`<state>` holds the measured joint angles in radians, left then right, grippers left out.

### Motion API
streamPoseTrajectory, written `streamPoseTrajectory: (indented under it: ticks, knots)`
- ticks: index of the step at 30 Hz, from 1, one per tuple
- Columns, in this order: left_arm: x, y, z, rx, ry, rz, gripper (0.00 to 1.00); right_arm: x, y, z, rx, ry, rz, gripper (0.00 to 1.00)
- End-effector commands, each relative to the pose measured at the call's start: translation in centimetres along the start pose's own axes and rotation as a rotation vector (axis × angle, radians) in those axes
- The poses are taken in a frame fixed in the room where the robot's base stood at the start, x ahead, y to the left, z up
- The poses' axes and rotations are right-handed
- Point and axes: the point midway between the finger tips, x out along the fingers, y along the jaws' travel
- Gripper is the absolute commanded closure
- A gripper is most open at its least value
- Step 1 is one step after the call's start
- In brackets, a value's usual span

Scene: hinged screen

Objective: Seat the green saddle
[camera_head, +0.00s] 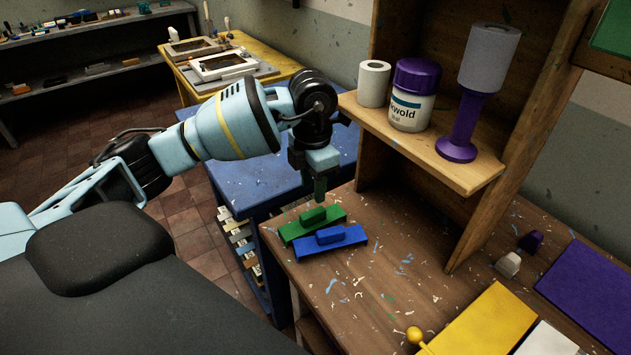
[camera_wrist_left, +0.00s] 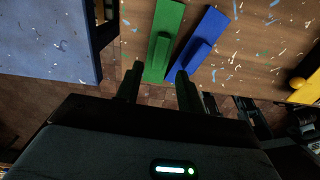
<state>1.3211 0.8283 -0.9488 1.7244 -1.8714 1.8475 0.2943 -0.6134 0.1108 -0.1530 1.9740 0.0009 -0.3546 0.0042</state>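The green saddle (camera_head: 294,231), a flat green bar with a raised block on top, lies near the left edge of the brown workbench. It also shows in the left wrist view (camera_wrist_left: 166,38), just beyond my fingers. A similar blue piece (camera_head: 351,236) lies close beside it; the wrist view shows it to the right (camera_wrist_left: 207,38). My left gripper (camera_head: 320,190) points down above the green saddle. Its fingers (camera_wrist_left: 158,85) are apart with nothing between them. My right gripper is in neither view.
A wooden shelf (camera_head: 430,160) holding a white roll (camera_head: 373,84), a purple-lidded jar (camera_head: 411,112) and a purple stand (camera_head: 462,130) rises just right of my gripper. A blue table (camera_head: 250,180) stands left. Yellow (camera_head: 485,320) and purple (camera_head: 590,290) panels lie at right. The bench's middle is mostly clear.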

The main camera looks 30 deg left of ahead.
Motion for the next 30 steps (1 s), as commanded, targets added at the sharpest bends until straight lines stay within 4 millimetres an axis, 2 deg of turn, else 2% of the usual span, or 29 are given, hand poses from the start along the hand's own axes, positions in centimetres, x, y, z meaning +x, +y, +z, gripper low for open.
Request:
streamPoseTrajectory:
  ticks: [12, 17, 19, 26, 27, 30]
  knots:
    - [5.6, -0.1, -0.1, 0.002, 0.01, -0.005, 0.62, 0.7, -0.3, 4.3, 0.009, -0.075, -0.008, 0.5]
    - [7.6, -0.1, -0.2, 0.003, 0.01, -0.004, 0.62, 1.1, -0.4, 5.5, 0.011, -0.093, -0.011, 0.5]
    - [7.4, -0.1, -0.1, 0.002, 0.006, -0.003, 0.67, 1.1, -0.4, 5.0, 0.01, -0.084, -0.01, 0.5]
    - [7.1, -0.1, -0.1, 0.003, 0.003, -0.002, 0.97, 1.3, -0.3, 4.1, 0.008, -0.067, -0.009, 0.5]
    - [7.1, -0.1, -0.1, 0.003, 0.003, -0.002, 1.0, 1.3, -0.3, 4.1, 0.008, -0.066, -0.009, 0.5]
    - [7.2, -0.1, -0.1, 0.003, 0.004, -0.002, 1.0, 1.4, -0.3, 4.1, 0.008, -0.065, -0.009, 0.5]
